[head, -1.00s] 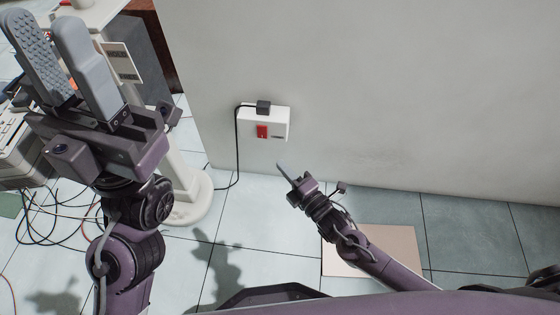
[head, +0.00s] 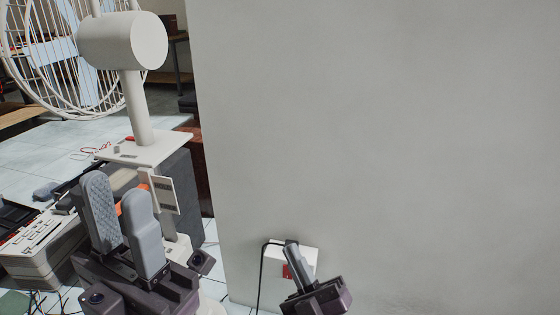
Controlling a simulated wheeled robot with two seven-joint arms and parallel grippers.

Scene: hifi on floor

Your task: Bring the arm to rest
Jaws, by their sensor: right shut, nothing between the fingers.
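My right gripper (head: 291,246) is at the bottom centre of the head view, its grey fingers shut and empty, pointing up. It overlaps the white wall socket box (head: 309,254) and partly hides its red switch (head: 286,271). I cannot tell how far in front of the box it is. My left gripper (head: 122,207) is at the lower left, pointing up, its two grey fingers apart with nothing seen between them. Most of both arms is outside the frame.
A plain grey wall (head: 390,130) fills the right side. At the left stand a white fan (head: 122,42) on a post, a dark box (head: 185,195) and a pale device (head: 42,245) with cables near it. A black cord (head: 261,280) hangs beside the socket box.

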